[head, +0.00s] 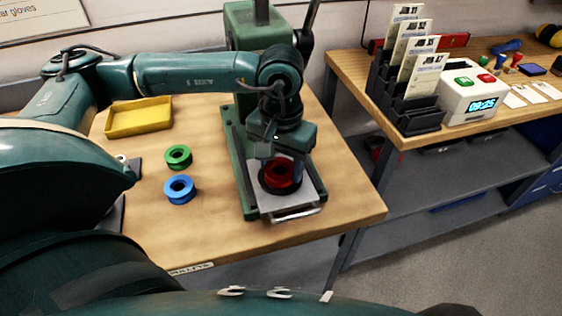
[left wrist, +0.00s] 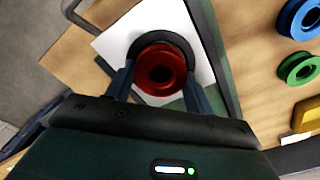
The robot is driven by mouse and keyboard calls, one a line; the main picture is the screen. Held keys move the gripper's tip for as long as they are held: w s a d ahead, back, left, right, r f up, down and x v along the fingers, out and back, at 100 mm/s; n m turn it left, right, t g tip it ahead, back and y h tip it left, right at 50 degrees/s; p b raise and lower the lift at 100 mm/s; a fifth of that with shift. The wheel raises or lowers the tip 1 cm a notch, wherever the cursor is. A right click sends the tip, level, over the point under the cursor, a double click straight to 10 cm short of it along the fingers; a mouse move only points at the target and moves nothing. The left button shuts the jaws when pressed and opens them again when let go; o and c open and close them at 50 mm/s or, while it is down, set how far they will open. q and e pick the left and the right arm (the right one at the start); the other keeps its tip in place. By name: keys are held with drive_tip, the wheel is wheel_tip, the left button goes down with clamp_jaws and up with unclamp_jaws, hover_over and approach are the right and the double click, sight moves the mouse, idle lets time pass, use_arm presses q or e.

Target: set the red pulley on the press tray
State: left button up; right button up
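The red pulley (head: 280,174) is between the fingers of my left gripper (head: 281,167), over the press tray (head: 296,202). In the left wrist view the red pulley (left wrist: 161,70) fills the space between the two fingertips (left wrist: 160,80), which appear to touch its sides. Behind it a black ring (left wrist: 135,46) lies on the pale tray plate (left wrist: 112,44). The pulley overlaps this ring; I cannot tell whether it rests in it or hangs just above. My right gripper is in neither view.
A green pulley (head: 178,155) and a blue pulley (head: 180,188) lie on the wooden table (head: 215,225) left of the green press (head: 245,25). A yellow tray (head: 139,118) stands behind them. A second bench (head: 345,68) with card racks and a clock box (head: 470,95) is at right.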

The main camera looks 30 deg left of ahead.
use_arm(q)
drive_tip(key=o, duration=0.5)
drive_tip(key=shift+o, duration=0.2)
wheel_tip(320, 180, up, 13)
drive_tip(key=b, duration=0.1)
idle(0.9)
